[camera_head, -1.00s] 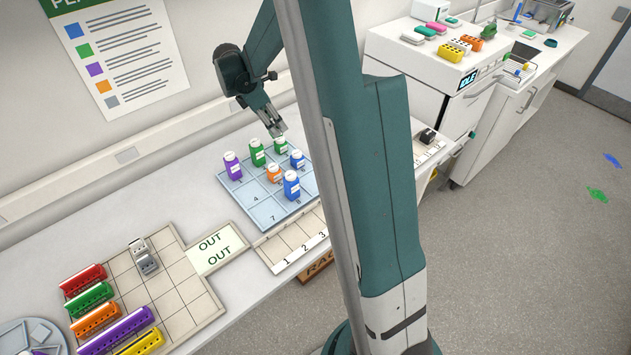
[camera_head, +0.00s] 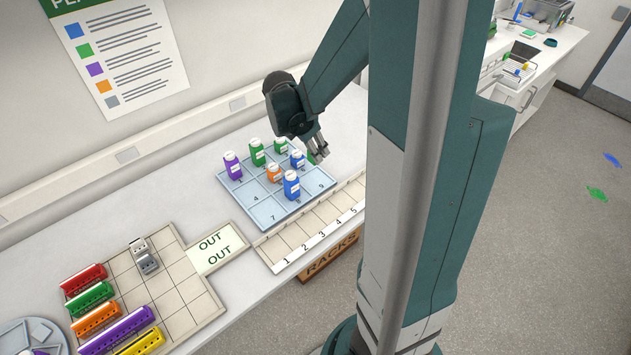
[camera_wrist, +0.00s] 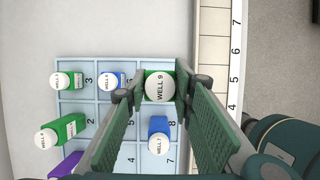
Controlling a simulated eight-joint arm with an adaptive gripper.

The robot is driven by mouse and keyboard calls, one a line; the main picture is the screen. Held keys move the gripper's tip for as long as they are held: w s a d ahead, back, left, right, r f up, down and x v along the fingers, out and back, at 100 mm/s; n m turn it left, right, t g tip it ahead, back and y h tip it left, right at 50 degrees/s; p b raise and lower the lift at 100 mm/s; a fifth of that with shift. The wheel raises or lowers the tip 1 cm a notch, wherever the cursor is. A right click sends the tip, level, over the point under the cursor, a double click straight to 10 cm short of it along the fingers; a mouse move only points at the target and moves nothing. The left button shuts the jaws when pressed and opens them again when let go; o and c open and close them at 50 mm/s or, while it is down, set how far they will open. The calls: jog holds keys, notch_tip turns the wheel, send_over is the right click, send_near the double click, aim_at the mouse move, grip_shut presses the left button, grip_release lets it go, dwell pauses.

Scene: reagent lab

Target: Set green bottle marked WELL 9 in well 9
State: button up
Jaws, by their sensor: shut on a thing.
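The green bottle marked WELL 9 (camera_wrist: 160,86) is upright between my gripper's jaws in the wrist view, its white cap facing the camera. My gripper (camera_head: 318,156) is shut on it; in the head view only a sliver of green shows by the fingers. The bottle's cap looks larger than the other caps, so it appears raised above the blue tray (camera_head: 250,215). Well 9 (camera_head: 318,183) is at the tray's right front corner and looks empty in the head view. In the wrist view the bottle and jaws hide most of it.
Another blue bottle (camera_head: 297,160) stands in well 6. Green (camera_head: 257,153), purple (camera_head: 232,166) and orange (camera_head: 274,174) bottles fill other wells. A numbered rack strip (camera_head: 310,232) borders the tray's front.

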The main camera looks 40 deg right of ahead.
dwell(0.4)
jog(key=shift+f, duration=2.95)
jog(key=shift+f, duration=0.1)
jog(key=shift+f, duration=2)
jog(key=shift+f+b, duration=0.2)
jog(key=shift+b, duration=0.3)
jog(key=o, duration=0.9)
jog(key=shift+r, duration=0.1)
jog(key=shift+r+p, duration=0.2)
jog(key=shift+p, duration=0.1)
jog(key=v, duration=1.2)
jog(key=shift+p, duration=0.3)
